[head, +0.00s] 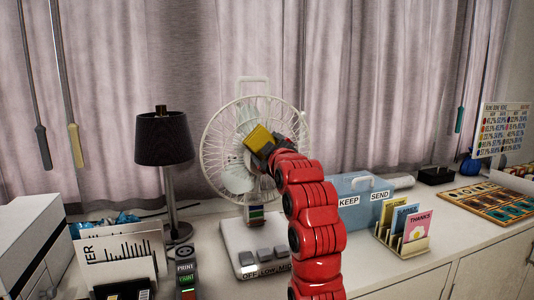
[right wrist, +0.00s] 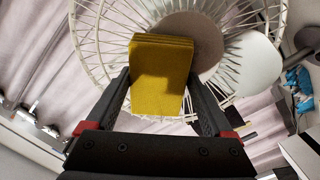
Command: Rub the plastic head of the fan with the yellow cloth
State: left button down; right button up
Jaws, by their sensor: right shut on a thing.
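The white fan (head: 228,165) stands upright on a pale base with buttons (head: 265,248), behind my right arm. The yellow cloth (head: 259,138) is a folded block in front of the fan's wire cage. My right gripper (head: 268,148) is shut on the cloth, which also shows between its fingers in the right wrist view (right wrist: 160,75). In that view the round beige plastic head (right wrist: 192,42) is right behind the cloth's top edge. I cannot tell whether they touch. In the head view the cloth and gripper hide the fan's centre. My left gripper is not in view.
A black-shaded lamp (head: 164,140) stands left of the fan. A blue box (head: 358,196) and a card holder (head: 403,240) stand to the right. A printer-like device (head: 186,277) and a paper holder (head: 118,262) are at front left. Curtains hang behind.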

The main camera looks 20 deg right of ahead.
notch_tip(320, 180, down, 8)
jog(key=b, duration=0.3)
jog(key=shift+r, duration=0.25)
dwell(0.4)
jog(key=shift+s+b, duration=0.6)
jog(key=shift+s, duration=2.4)
jog(key=shift+s, duration=0.1)
jog(key=shift+s+b, duration=0.35)
jog(key=shift+s, duration=1.05)
